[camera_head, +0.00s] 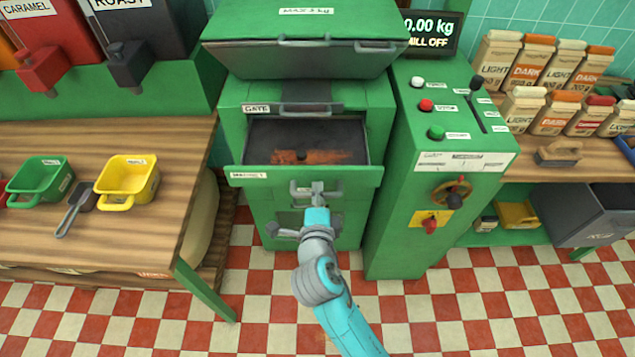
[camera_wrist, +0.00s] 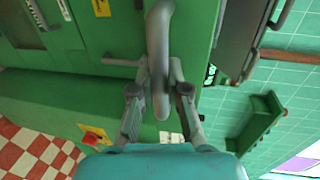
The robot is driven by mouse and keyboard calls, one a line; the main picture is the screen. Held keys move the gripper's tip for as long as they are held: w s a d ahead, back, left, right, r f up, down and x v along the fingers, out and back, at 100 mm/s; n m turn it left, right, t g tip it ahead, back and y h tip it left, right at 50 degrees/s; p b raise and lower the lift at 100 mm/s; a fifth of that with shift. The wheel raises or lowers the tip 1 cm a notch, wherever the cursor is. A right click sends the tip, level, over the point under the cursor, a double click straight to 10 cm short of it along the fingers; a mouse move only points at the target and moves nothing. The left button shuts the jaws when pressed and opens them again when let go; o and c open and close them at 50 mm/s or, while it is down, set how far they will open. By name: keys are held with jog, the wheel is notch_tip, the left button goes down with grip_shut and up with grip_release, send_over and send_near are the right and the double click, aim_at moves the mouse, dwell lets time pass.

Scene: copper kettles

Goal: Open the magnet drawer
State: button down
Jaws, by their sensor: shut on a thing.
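In the wrist view my gripper's fingers (camera_wrist: 163,82) close on either side of the curved grey handle (camera_wrist: 159,30).
A control cabinet (camera_head: 444,170) with buttons and a wheel stands close to the right. Coffee bags (camera_head: 535,65) stand on the right shelf. The checkered floor (camera_head: 260,310) in front is clear.

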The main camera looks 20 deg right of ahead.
jog(key=shift+s, duration=0.15)
jog(key=c, duration=1.1)
grip_release()
jog(key=shift+c, duration=0.2)
jog(key=shift+a, duration=0.1)
jog(key=v, duration=1.2)
jog(key=shift+f, duration=0.15)
